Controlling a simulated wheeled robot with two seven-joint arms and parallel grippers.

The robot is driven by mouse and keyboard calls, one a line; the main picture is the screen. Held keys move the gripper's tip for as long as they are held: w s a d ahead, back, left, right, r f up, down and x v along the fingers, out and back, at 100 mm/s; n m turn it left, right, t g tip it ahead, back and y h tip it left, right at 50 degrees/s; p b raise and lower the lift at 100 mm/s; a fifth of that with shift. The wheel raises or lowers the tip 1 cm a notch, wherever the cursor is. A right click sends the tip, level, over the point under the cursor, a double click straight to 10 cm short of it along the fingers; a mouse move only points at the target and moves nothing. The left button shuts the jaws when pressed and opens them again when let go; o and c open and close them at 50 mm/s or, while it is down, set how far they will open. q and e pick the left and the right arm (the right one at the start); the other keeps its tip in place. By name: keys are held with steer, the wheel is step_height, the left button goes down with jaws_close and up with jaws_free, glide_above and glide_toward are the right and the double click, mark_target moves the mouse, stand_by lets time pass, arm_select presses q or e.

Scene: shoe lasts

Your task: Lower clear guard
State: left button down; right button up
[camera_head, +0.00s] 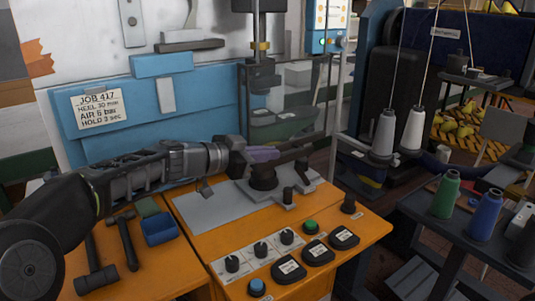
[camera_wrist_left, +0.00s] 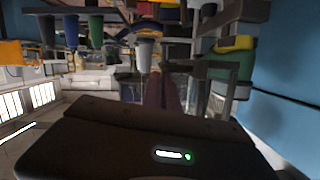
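The clear guard (camera_head: 300,105) is a see-through panel in front of the press (camera_head: 261,70), and a green shape shows through it. My left gripper (camera_head: 300,146) reaches in from the left at the guard's lower part, above the dark post on the orange bench. A mauve piece shows along its fingers. In the left wrist view the fingers (camera_wrist_left: 162,92) look close together, and that view is dark and seems upside down. Whether they touch the guard or hold anything is unclear. My right gripper is not in view.
The orange bench (camera_head: 200,262) carries black knobs, a green button (camera_head: 310,227) and a blue button (camera_head: 256,287). A hammer (camera_head: 126,240) and a blue tray (camera_head: 159,228) lie at the left. Thread cones (camera_head: 484,215) stand on a dark rack at the right.

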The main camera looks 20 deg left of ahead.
arm_select(q)
steer(key=s+a+r+b, duration=0.1)
steer(key=s+a+r, duration=0.4)
steer(key=s, duration=0.3)
steer(key=shift+a+r+b, duration=0.15)
steer(key=shift+r+b, duration=0.2)
steer(key=shift+r, duration=0.3)
steer(key=shift+s, duration=0.1)
